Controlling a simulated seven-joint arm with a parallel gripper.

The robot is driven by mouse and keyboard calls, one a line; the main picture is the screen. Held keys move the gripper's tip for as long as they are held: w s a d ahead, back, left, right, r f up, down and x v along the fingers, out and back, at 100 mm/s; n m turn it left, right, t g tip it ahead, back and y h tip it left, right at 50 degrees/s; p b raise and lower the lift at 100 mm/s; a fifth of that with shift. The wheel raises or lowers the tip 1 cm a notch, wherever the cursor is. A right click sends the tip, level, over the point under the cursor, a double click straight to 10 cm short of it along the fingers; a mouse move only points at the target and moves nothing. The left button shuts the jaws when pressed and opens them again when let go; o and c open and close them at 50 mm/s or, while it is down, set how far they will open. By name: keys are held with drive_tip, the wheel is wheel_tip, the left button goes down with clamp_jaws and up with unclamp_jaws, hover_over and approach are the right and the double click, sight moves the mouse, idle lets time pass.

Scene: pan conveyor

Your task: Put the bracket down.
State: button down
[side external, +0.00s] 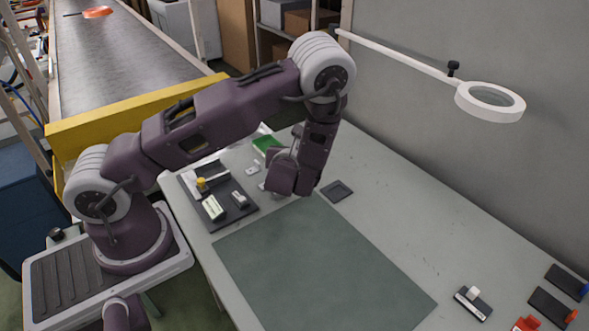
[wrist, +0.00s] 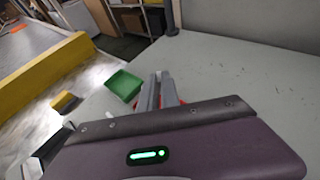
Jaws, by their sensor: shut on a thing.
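My gripper (side external: 290,180) is above the table, between the dark tray and a small dark square pad (side external: 337,191); its fingertips are hidden in the side external view. In the wrist view my gripper (wrist: 161,94) is shut, with grey metal and small red bits showing just beyond its purple body. The held piece, taken as the bracket, is mostly hidden, and its outline cannot be told from the fingers. I cannot tell whether it touches the table.
A dark tray (side external: 247,217) with small parts lies left of my gripper. A green bin (side external: 266,145) stands behind it. A green mat (side external: 318,265) is clear in front. A magnifier lamp (side external: 490,101) overhangs the right side. Several small items lie at lower right.

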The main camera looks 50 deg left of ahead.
wheel_tip(320, 180, down, 6)
drive_tip(key=shift+f, duration=0.25)
drive_tip(key=c, duration=1.9)
unclamp_jaws()
drive_tip(key=shift+f, duration=0.15)
